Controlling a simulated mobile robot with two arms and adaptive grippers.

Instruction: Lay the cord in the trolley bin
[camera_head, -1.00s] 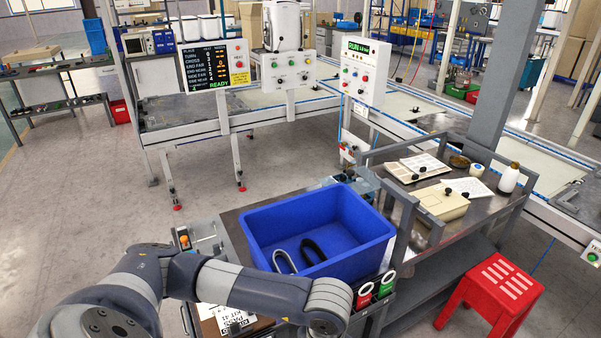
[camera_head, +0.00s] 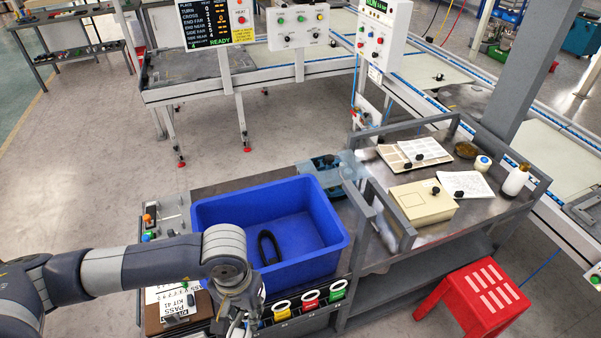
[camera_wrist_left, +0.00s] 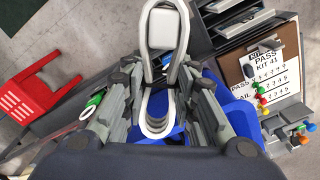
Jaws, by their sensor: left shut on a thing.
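My left gripper (camera_head: 242,318) is at the bin's near side, and my arm covers part of the bin's near left. In the left wrist view my left gripper (camera_wrist_left: 165,85) is shut on a pale looped cord (camera_wrist_left: 147,28), whose loop stands out past the fingertips. Pale curved strands (camera_wrist_left: 155,127) also show lower between the fingers; I cannot tell whether they belong to the same cord. Blue bin wall (camera_wrist_left: 238,112) shows behind the fingers.
Coloured labelled holders (camera_head: 310,300) line the trolley's front. A grey rail (camera_head: 375,220) stands right of the bin, beside a beige box (camera_head: 422,202). A red stool (camera_head: 480,300) stands at right.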

